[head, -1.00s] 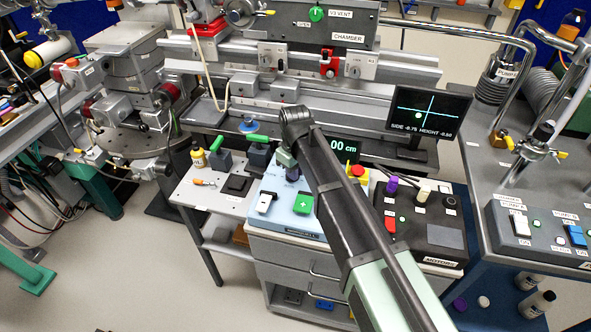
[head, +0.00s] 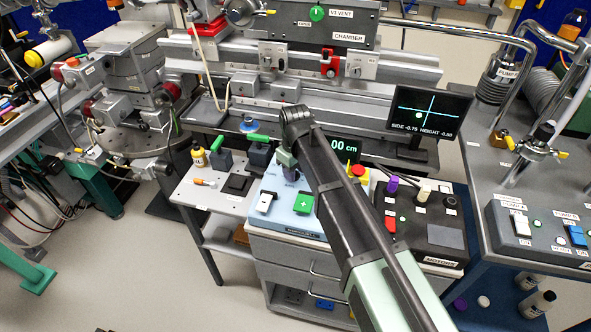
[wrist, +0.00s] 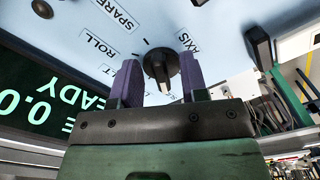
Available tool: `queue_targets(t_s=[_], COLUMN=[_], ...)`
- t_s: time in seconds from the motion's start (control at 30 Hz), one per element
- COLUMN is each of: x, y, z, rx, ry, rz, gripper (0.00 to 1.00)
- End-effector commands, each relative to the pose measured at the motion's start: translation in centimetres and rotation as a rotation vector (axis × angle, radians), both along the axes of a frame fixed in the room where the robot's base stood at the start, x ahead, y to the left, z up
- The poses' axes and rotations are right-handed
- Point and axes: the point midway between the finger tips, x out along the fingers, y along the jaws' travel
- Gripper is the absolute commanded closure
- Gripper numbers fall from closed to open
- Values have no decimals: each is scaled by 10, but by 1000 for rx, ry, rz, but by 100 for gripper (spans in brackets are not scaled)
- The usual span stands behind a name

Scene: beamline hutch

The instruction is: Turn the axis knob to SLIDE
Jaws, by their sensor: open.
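The axis knob (wrist: 160,66) is a dark round knob with a raised grip bar, on a pale blue panel in the wrist view. The word AXIS is printed beside it. The labels ROLL and SPARE can be read on the panel, and another label is partly hidden by a finger. I cannot read a SLIDE label. My gripper (wrist: 161,82) is open, with one purple finger on each side of the knob. I cannot tell whether either finger touches it.
A green-lit display (head: 346,150) stands behind my arm. To the right are a red button (head: 359,170) and a dark motor box (head: 443,240). Green-handled items (head: 259,152) stand to the left.

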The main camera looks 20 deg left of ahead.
Motion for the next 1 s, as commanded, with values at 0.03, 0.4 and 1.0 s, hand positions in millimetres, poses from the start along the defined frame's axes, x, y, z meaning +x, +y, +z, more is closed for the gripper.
queue_targets(t_s=[0.03,0.4,1.0], x=[0,0,0], y=[0,0,0], z=[5,85,107], rx=[0,0,0], ry=[0,0,0], rz=[0,0,0], gripper=[60,60,60])
